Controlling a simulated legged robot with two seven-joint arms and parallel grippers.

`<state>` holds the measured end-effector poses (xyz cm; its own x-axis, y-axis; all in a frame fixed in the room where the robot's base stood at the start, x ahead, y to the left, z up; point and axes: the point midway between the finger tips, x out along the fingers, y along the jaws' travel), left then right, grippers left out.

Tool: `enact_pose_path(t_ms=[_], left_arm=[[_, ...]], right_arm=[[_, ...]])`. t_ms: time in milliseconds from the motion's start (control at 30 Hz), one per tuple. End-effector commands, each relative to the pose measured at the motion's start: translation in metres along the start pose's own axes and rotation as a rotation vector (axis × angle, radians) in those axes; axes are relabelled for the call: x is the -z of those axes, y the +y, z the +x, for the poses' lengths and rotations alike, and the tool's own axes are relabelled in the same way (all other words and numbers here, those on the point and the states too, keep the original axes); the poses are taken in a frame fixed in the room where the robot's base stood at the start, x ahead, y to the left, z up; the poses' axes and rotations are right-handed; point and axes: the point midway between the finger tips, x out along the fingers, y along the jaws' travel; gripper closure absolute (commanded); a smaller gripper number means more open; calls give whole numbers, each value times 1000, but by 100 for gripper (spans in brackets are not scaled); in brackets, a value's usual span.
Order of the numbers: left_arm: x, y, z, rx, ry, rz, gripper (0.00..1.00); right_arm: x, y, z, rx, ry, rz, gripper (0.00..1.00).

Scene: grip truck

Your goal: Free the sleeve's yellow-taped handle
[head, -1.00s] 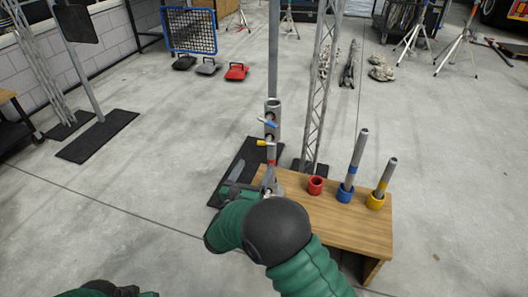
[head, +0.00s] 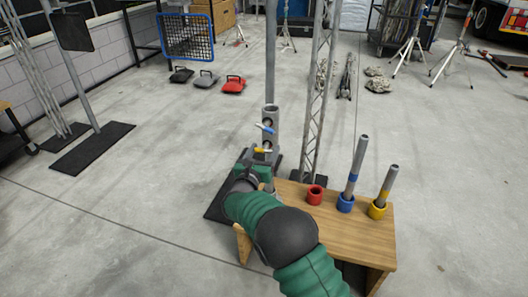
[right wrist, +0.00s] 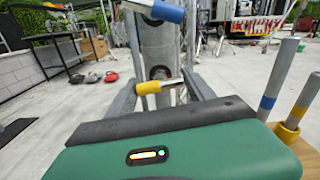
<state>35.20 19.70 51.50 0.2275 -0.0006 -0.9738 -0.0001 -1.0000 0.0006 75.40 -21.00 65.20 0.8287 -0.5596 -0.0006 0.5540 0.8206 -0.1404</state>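The grey upright sleeve (head: 270,115) stands left of the wooden bench. A blue-taped handle (head: 265,128) sticks out of it, and the yellow-taped handle (head: 262,150) sits below that. The right wrist view shows the yellow-taped handle (right wrist: 150,87) lying crosswise in front of a dark hole in the sleeve (right wrist: 160,50). My right gripper (head: 262,163) is just below and in front of it. Its fingers (right wrist: 160,92) are apart, one on each side of the handle, with gaps visible. The sleeve's lower part is hidden by my gripper. My left gripper is out of view.
The wooden bench (head: 345,230) carries a red cup (head: 315,194), a blue cup (head: 345,203) and a yellow cup (head: 377,210). Grey rods stand in the blue and yellow cups.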

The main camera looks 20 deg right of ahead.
Motion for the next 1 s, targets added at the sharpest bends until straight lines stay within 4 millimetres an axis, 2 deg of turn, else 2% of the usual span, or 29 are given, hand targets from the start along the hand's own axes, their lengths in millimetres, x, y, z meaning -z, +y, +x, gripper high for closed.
enact_pose_path(t_ms=[67, 333, 667, 1000], left_arm=[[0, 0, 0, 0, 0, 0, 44], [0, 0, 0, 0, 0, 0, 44], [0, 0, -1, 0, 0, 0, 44], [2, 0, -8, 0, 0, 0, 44]], right_arm=[[0, 0, 0, 0, 0, 0, 50], [0, 0, 0, -1, 0, 0, 85], [0, 0, 0, -1, 0, -41, 86], [-1, 1, 0, -2, 1, -260, 86]])
